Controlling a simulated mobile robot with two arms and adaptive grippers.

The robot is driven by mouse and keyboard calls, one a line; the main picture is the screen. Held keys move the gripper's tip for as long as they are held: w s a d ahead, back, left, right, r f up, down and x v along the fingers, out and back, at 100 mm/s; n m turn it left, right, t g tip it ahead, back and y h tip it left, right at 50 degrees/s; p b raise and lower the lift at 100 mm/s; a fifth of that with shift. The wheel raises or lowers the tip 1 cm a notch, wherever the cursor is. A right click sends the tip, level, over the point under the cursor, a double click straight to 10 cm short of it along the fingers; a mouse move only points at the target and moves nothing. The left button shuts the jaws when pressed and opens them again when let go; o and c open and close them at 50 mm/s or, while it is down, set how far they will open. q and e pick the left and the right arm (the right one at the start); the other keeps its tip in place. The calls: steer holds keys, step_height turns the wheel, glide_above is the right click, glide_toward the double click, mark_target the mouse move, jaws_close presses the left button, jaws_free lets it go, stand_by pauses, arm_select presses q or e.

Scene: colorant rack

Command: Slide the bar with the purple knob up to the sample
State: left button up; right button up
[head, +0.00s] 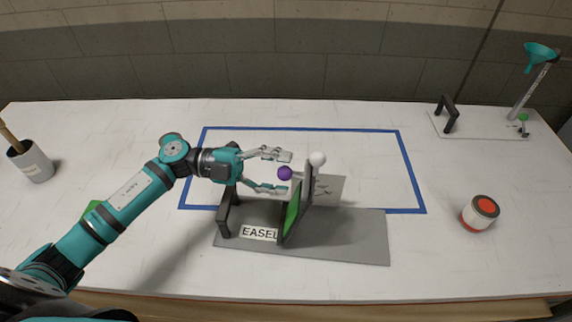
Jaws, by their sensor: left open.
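The purple knob (285,173) is in the middle of the head view, on the left side of an upright dark bar (306,190). A green panel (292,212) stands below the knob, on a grey base (342,245) labelled EASEL. My left gripper (277,173) is open, its fingers pointing right, one above and one below the knob. Contact with the knob cannot be told. Which thing is the sample cannot be told. My right gripper is not in view.
A black handle (228,212) stands on the left of the base. A blue rectangle (412,180) marks the table. A paint can (480,213) is at right, a rack with a teal funnel (540,52) at back right, and a cup (32,163) at far left.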

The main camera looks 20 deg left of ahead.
arm_select(q)
steer(key=shift+w+d, duration=0.15)
steer(key=shift+d, duration=0.75)
steer(key=shift+c, duration=0.3)
jaws_close()
steer(key=shift+f, duration=0.15)
